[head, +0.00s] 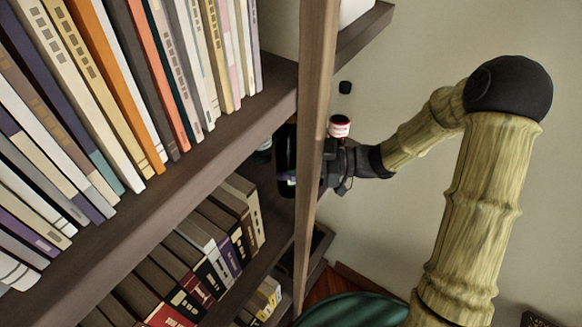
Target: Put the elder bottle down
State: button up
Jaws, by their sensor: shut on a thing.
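My gripper (318,165) reaches in from the right to the shelf's wooden upright, which hides part of it. It is shut on a dark, upright shape (287,160) just left of the upright. This looks like the elder bottle, nearly black with a bluish patch low down. Its base shows no clear contact with a shelf board. The fingertips are hidden, and a red and white round piece (340,127) shows above my wrist.
The wooden upright (315,90) stands directly in front of my gripper. Books (140,85) fill the upper shelf (185,175), and more books (200,250) stand on the shelf below. A green round surface (350,310) is at the bottom.

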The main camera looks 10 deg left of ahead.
dwell(0.3)
jog(key=shift+w+f+p, duration=0.15)
jog(key=shift+f+p, duration=0.55)
jog(key=shift+f, duration=0.95)
jog(key=shift+s+a, duration=0.15)
jog(key=shift+s, duration=0.1)
jog(key=shift+w+d+f, duration=0.1)
jog(key=shift+d+f, duration=0.05)
jog(key=shift+d, duration=0.05)
jog(key=o, duration=1.2)
jog(key=shift+f, duration=0.1)
jog(key=o, duration=0.4)
